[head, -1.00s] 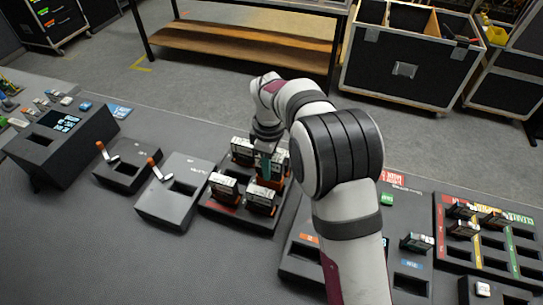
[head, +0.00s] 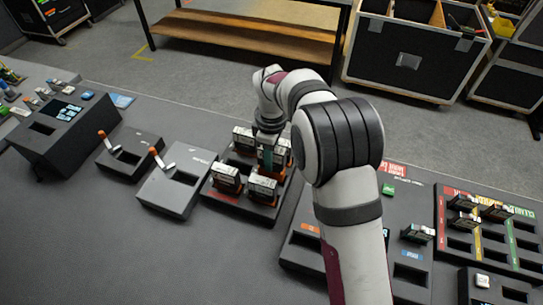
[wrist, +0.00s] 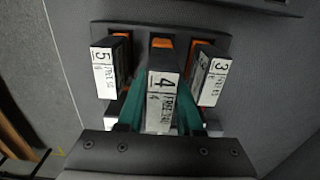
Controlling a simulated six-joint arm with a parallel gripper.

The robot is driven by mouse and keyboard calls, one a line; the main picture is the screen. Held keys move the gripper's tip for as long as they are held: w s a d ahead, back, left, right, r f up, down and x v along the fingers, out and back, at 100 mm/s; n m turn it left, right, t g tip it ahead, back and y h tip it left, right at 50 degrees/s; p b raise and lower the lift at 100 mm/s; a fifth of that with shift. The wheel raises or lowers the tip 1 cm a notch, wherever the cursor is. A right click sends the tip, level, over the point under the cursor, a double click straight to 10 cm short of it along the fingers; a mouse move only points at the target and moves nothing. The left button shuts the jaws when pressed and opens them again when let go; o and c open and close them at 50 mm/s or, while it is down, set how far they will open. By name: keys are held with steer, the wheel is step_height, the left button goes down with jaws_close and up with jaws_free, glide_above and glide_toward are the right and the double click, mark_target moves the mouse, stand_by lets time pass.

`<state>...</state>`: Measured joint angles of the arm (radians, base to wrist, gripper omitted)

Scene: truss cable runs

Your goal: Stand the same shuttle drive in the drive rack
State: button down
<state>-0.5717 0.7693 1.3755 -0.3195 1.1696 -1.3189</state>
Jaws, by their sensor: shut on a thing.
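My gripper (wrist: 158,118) has two teal fingers, shut on a dark shuttle drive (wrist: 162,84) with a white label marked 4 and an orange part at its far end. In the head view my gripper (head: 268,158) points down over the dark drive rack (head: 238,205). The held drive is in line with the other drives. I cannot tell whether it is fully seated. In the wrist view a drive marked 5 (wrist: 111,68) stands to its left and a drive marked 3 (wrist: 208,74) to its right, both close to the fingers. The near end of the rack is hidden by the gripper.
Two more labelled drives stand at the rack's front, a left one (head: 227,178) and a right one (head: 262,187). Lever boxes (head: 130,158) are to the left. A sorting tray (head: 490,235) with coloured strips is at the right. The front left tabletop is clear.

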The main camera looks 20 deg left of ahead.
steer(key=shift+f, duration=2.15)
stand_by(1.6)
steer(key=shift+c, duration=2.4)
jaws_free()
steer(key=shift+o, duration=0.2)
steer(key=shift+o, duration=1.4)
steer(key=shift+r, duration=3.75)
